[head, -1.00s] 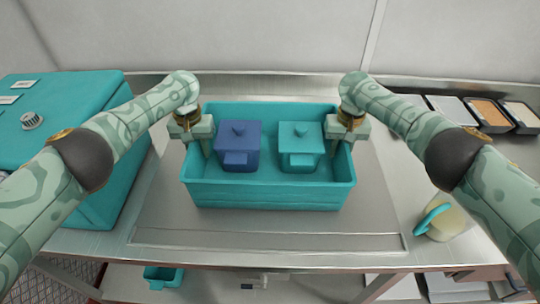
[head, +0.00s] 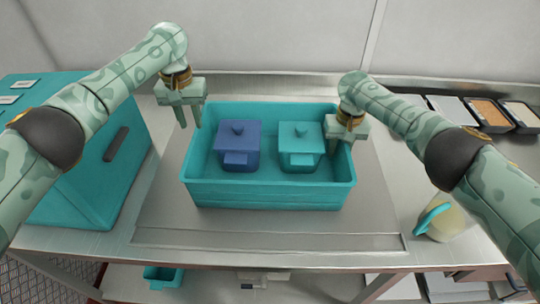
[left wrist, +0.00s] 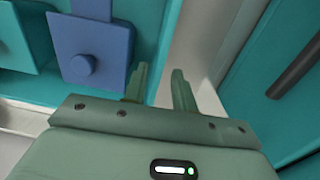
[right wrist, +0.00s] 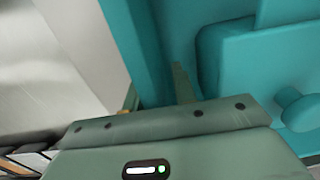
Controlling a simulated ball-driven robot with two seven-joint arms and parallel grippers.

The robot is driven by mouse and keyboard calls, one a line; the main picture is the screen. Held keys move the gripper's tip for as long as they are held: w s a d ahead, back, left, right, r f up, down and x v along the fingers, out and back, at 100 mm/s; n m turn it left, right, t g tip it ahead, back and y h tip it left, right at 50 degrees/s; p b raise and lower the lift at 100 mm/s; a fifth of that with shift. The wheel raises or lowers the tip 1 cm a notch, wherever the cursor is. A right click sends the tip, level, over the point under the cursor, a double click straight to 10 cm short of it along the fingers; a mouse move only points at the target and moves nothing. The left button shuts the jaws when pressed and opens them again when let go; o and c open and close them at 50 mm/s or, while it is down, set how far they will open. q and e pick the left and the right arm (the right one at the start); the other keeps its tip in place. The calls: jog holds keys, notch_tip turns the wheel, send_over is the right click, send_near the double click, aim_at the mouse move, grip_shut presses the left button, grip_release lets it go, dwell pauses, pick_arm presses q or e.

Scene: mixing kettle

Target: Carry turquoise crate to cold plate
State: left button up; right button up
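The turquoise crate (head: 270,195) sits level on a flat grey metal plate (head: 165,225), which I take for the cold plate. It holds a blue lidded pot (head: 238,148) and a turquoise lidded pot (head: 301,148). My left gripper (head: 189,118) is open and empty, raised above and outside the crate's left wall; its parted fingers show in the left wrist view (left wrist: 160,88). My right gripper (head: 343,140) straddles the crate's right wall, with one finger inside. Its fingers look parted around the wall (right wrist: 130,50); the outer finger is mostly hidden.
A large turquoise cabinet (head: 105,185) with a dark slot stands left of the crate. A jug with a turquoise handle (head: 432,216) stands at front right. Several trays (head: 492,112) lie at back right. The plate is bare in front of the crate.

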pick_arm(q)
jog(key=shift+r, duration=0.65)
pick_arm(e)
jog(key=shift+r, duration=0.2)
notch_tip(320, 180, up, 12)
jog(key=shift+w+d+f, duration=0.2)
